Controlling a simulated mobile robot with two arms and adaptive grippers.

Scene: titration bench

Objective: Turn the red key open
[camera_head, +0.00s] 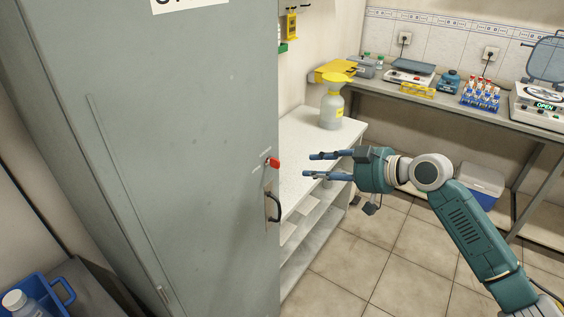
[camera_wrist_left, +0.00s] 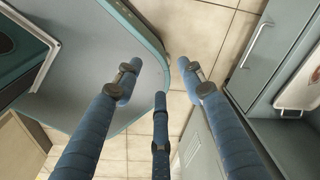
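The red key (camera_head: 273,162) sits in a lock near the right edge of the tall grey cabinet's door (camera_head: 190,140), above a dark curved handle (camera_head: 274,206). Whether the key is turned is too small to tell. My right gripper (camera_head: 309,165) is to the right of the key in the head view, its fingers apart and pointing left toward the door edge. Nothing is between them, and it appears clear of the key. The key is not seen there.
A white shelf unit (camera_head: 345,133) with a yellow-capped bottle (camera_head: 331,106) stands behind my right gripper. A bench (camera_head: 445,102) with lab equipment runs along the back wall. A blue crate (camera_head: 50,300) is at lower left. The tiled floor (camera_head: 410,270) is open.

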